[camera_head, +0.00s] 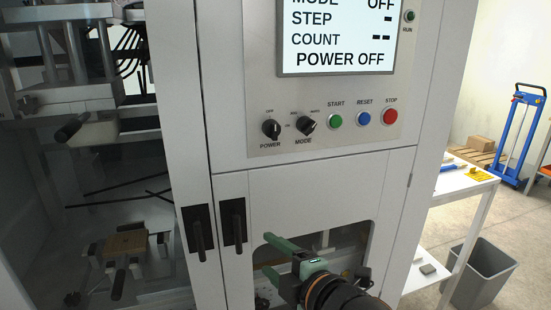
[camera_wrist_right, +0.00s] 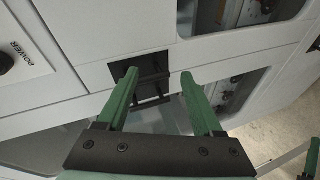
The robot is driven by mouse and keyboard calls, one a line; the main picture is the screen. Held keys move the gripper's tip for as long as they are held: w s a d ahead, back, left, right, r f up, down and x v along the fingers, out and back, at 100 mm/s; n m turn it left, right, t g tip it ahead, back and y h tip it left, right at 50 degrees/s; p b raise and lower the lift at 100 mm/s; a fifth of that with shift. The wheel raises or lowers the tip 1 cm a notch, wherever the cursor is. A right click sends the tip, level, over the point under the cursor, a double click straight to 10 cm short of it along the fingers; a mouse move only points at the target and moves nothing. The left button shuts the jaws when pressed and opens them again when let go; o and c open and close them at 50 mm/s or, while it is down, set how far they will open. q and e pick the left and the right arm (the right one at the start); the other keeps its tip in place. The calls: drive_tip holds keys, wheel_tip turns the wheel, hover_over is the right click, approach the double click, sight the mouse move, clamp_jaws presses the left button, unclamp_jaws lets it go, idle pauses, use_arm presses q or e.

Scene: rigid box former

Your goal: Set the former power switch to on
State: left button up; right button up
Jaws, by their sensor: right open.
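The black power switch knob (camera_head: 270,128) sits on the panel beneath an OFF mark, left of the mode knob (camera_head: 307,123). The screen (camera_head: 337,40) reads POWER OFF. The power knob also shows at the left edge of the right wrist view (camera_wrist_right: 5,62), beside the POWER label. My right gripper (camera_head: 275,257) is below the panel, in front of the lower cabinet window, apart from the knob. In the right wrist view its two green fingers (camera_wrist_right: 160,82) are spread and empty, in front of a black door handle.
Start (camera_head: 335,120), reset (camera_head: 364,119) and stop (camera_head: 390,116) buttons line up right of the knobs. Two black door handles (camera_head: 198,234) (camera_head: 238,226) stick out below. A white table (camera_head: 462,185) and grey bin (camera_head: 481,275) stand at right.

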wheel_tip(320, 180, up, 12)
drive_tip(key=s+n+t, duration=0.2)
drive_tip(key=n, duration=0.7)
drive_tip(key=n+t+h, duration=0.3)
drive_tip(key=n, duration=0.3)
approach(275, 132)
drive_tip(key=p+x, duration=0.2)
drive_tip(key=x, duration=0.7)
drive_tip(key=shift+w+a, duration=0.1)
drive_tip(key=shift+c, duration=0.4)
clamp_jaws()
